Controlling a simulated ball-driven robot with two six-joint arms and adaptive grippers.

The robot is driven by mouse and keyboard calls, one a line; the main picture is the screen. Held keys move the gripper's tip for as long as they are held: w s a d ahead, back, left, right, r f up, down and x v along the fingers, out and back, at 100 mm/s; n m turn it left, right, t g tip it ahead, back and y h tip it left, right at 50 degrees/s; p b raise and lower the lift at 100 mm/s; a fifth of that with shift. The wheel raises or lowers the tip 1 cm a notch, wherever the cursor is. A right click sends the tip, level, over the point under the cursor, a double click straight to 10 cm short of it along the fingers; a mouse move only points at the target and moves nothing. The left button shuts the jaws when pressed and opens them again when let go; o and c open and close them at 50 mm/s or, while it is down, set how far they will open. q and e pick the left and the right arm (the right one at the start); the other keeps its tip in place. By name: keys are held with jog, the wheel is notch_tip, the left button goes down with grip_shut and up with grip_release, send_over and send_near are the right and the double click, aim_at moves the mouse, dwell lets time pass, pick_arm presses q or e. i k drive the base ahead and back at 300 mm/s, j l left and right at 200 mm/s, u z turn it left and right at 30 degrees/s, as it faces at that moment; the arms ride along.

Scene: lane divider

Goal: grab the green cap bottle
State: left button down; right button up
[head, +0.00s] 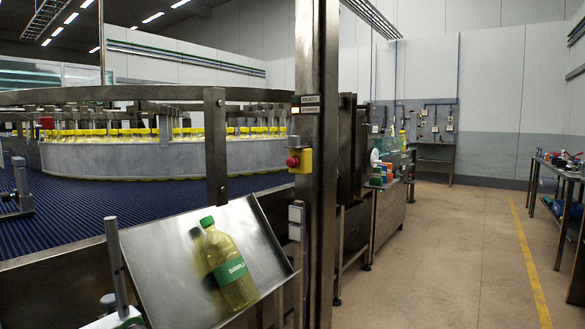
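The green cap bottle (230,268) rests tilted on a sloped metal tray (160,250) in the lower middle of the head view. It has a green cap, a green label with white lettering and yellowish contents. Its reflection shows on the tray to its left. Neither of my grippers is in view, and nothing is touching the bottle.
A steel post (317,190) with a red emergency button (293,161) stands just right of the tray. Behind are a dark blue conveyor (75,212) and several yellow-capped bottles. Open floor (450,260) lies to the right, with a workbench (560,172) at the far right.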

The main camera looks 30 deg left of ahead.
aim_at(230, 272)
jog(key=u, duration=1.25)
